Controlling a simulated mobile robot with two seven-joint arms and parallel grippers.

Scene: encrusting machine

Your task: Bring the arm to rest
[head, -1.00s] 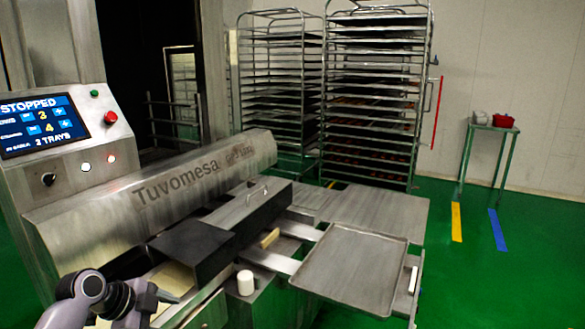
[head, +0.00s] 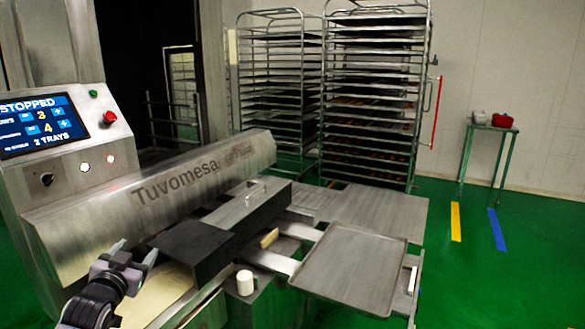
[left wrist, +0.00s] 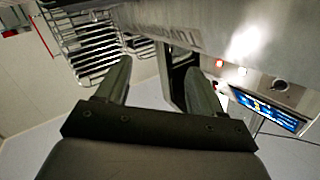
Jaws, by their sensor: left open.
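My left gripper (head: 134,252) is at the lower left of the head view, over the pale belt (head: 165,290) of the encrusting machine (head: 150,205). Its two fingers point up and are apart, with nothing between them. In the left wrist view the open fingers (left wrist: 158,88) frame an empty gap. The machine's silver cover and its screen (left wrist: 268,112) show past them there. My right gripper is not in either view.
A flat metal tray (head: 350,228) lies at the machine's front right. A white cylinder (head: 245,282) stands near the belt's end. The control panel (head: 40,125) reads STOPPED. Tray racks (head: 375,110) and a small green table (head: 490,127) stand at the back. Green floor is free at right.

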